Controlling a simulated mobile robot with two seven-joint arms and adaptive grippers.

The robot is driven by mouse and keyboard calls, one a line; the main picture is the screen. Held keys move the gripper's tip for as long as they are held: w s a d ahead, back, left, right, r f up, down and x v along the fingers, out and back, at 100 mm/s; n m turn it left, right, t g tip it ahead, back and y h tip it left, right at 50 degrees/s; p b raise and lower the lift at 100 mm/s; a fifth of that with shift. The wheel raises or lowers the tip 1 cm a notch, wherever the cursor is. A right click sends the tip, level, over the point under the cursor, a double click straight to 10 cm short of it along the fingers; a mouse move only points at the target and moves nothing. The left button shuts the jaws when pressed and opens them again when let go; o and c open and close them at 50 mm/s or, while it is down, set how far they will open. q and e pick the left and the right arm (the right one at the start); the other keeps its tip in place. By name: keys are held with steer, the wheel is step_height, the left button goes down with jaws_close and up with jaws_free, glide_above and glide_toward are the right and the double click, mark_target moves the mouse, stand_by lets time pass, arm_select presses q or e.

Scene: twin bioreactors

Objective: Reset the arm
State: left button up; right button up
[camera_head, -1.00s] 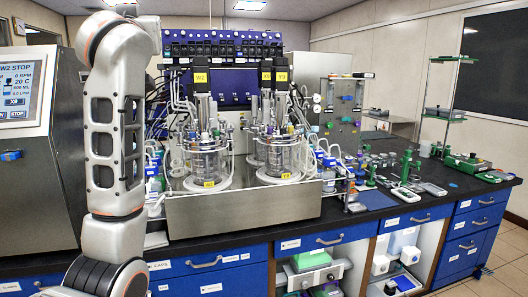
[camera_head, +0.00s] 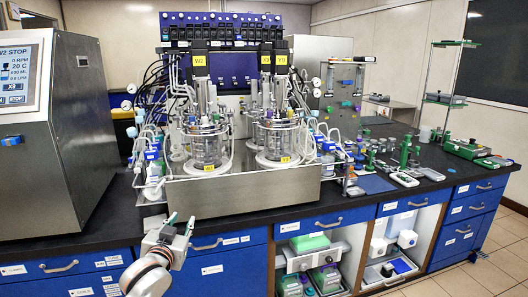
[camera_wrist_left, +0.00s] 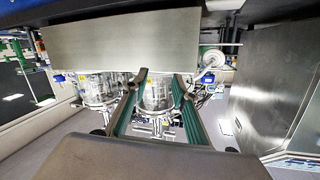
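My left gripper (camera_head: 181,221) is low in the head view, in front of the bench's front edge and left of the middle drawers. The white and grey wrist (camera_head: 155,265) shows below it. In the left wrist view my left gripper (camera_wrist_left: 159,78) has two green-sided fingers standing apart, with nothing held between them. The glass bioreactor vessels (camera_wrist_left: 155,95) show beyond the fingers in that view, which looks upside down. My right gripper is not in view.
Twin bioreactors (camera_head: 208,150) stand on a steel base (camera_head: 245,189) on the black bench. A steel cabinet with a screen (camera_head: 55,135) stands at left. Small labware (camera_head: 405,165) covers the bench at right. Blue drawers (camera_head: 225,270) lie below the bench edge.

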arm_select(q)
steer(key=s+d+f+m+g+h, duration=0.1)
steer(key=s+f+g, duration=0.1)
steer(key=s+f, duration=1.1)
steer(key=s+d+f+m+g+h, duration=0.1)
steer(key=s+d+f+g, duration=0.1)
steer(key=s+f, duration=1.1)
steer(key=s+f+g+h, duration=0.1)
steer(key=s+f, duration=0.6)
steer(key=s, duration=0.3)
steer(key=shift+s+d+f, duration=0.2)
steer(key=shift+s+d, duration=0.05)
steer(key=shift+d, duration=0.1)
